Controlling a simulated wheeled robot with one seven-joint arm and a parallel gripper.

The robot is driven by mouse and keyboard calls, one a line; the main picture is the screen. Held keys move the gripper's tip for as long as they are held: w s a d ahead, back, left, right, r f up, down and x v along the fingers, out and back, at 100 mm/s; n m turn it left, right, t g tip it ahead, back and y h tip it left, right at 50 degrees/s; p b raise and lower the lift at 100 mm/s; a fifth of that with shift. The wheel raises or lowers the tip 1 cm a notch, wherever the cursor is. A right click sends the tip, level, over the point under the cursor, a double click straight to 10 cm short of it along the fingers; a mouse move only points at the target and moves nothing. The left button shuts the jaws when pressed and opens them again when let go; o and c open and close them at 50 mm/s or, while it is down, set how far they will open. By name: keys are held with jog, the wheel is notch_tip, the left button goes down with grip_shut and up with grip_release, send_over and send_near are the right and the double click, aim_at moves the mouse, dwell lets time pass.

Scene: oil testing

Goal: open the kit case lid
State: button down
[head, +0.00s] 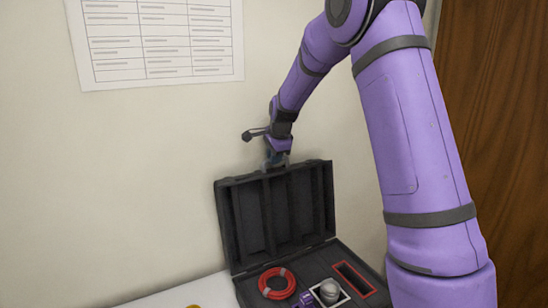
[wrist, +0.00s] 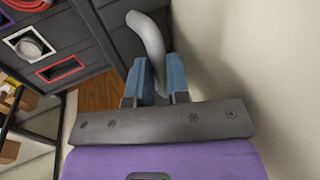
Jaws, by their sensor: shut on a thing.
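The dark kit case (head: 310,262) stands on the white table with its lid (head: 280,205) raised nearly upright near the wall. The lid's ribbed inside faces the head camera. My gripper (head: 277,160) is at the lid's top edge. In the wrist view its blue fingers (wrist: 157,82) are shut on a grey curved handle (wrist: 150,40). The case base also shows in the wrist view (wrist: 85,55). The fingertips are small and partly hidden in the head view.
In the case lie a red coil (head: 277,283), a round pale item (head: 330,291) in a white-framed slot, and a red-framed slot (head: 354,280). A printed sheet (head: 160,40) hangs on the wall behind. A wooden panel (head: 495,120) stands at the right.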

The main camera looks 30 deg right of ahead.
jog(key=s+r+t, duration=0.1)
jog(key=s, duration=0.6)
jog(key=shift+s+r, duration=0.15)
jog(key=shift+s, duration=0.25)
jog(key=c, duration=1.1)
grip_release()
jog(key=shift+r, duration=0.15)
jog(key=v, duration=1)
jog(key=shift+s+r, duration=0.2)
